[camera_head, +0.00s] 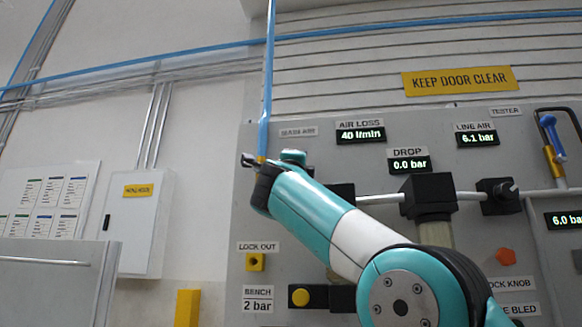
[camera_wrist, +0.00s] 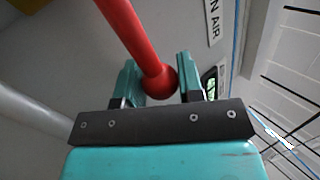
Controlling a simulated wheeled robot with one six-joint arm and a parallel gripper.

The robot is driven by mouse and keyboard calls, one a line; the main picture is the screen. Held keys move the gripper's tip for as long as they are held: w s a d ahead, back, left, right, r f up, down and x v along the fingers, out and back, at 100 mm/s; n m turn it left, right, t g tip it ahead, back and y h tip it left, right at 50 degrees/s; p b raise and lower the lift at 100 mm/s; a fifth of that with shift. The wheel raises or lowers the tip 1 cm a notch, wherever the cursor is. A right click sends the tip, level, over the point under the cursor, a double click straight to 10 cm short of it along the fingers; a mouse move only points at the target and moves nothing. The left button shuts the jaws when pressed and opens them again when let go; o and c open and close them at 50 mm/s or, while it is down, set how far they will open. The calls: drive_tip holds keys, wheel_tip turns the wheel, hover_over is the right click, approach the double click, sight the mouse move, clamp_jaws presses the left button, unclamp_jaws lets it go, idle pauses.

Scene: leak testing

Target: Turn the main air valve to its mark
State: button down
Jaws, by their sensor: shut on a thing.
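The main air valve's red lever (camera_wrist: 137,32) runs down from the top of the wrist view to a round red knob end. My gripper (camera_wrist: 160,80) has its two teal fingers on either side of that knob and is shut on it. In the head view my gripper (camera_head: 271,160) is at the panel's upper left, just below the "MAIN AIR" label (camera_head: 298,132), at the foot of a blue pipe (camera_head: 267,85). There the lever and valve body are hidden by my gripper and arm. I cannot see the valve's mark.
The grey test panel (camera_head: 460,235) carries displays reading 40 l/min, 0.0 bar and 6.1 bar. A blue-handled valve (camera_head: 552,135) is at far right. A yellow lock-out fitting (camera_head: 255,263) and yellow button (camera_head: 300,297) sit below my arm. A white cabinet (camera_head: 138,225) is at left.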

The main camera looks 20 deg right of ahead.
drive_tip(key=shift+f, duration=0.1)
drive_tip(key=c, duration=1)
unclamp_jaws()
drive_tip(key=shift+d, duration=0.1)
drive_tip(key=b+v, duration=0.9)
drive_tip(key=v, duration=0.8)
drive_tip(key=shift+s, duration=0.25)
